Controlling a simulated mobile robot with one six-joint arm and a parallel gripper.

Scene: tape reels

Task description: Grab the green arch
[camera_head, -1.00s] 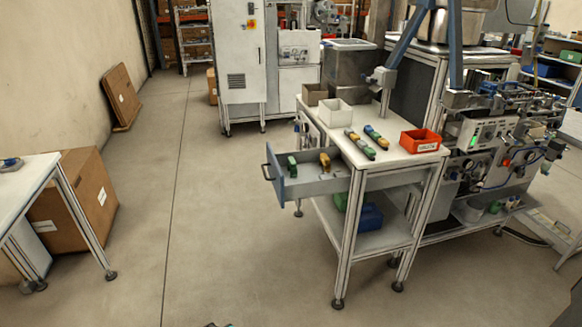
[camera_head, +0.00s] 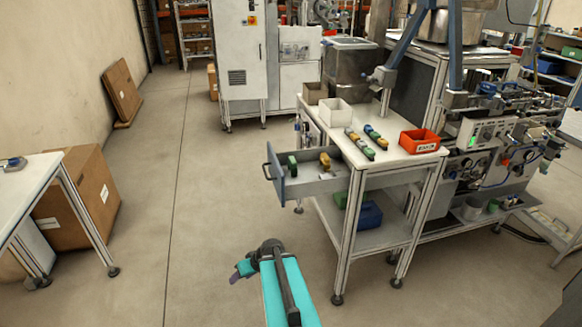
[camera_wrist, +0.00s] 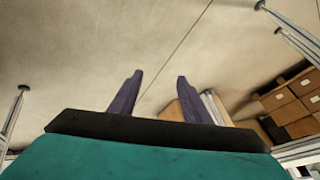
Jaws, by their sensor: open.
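A small green piece (camera_head: 292,165), which looks like the green arch, stands in the open drawer (camera_head: 316,183) near its handle end. It is too small to make out its exact shape. My gripper (camera_head: 238,273) is low in the front of the head view, far from the drawer and well short of it. In the wrist view, the two purple fingers of my gripper (camera_wrist: 159,80) stand apart with nothing between them. The wrist view shows floor and no green piece.
A yellow piece (camera_head: 325,162) stands beside the green one. The workbench (camera_head: 392,155) carries several coloured pieces, a white bin (camera_head: 335,112) and an orange bin (camera_head: 420,141). A blue bin (camera_head: 370,215) sits on the lower shelf. Open floor (camera_head: 215,215) lies left of the drawer.

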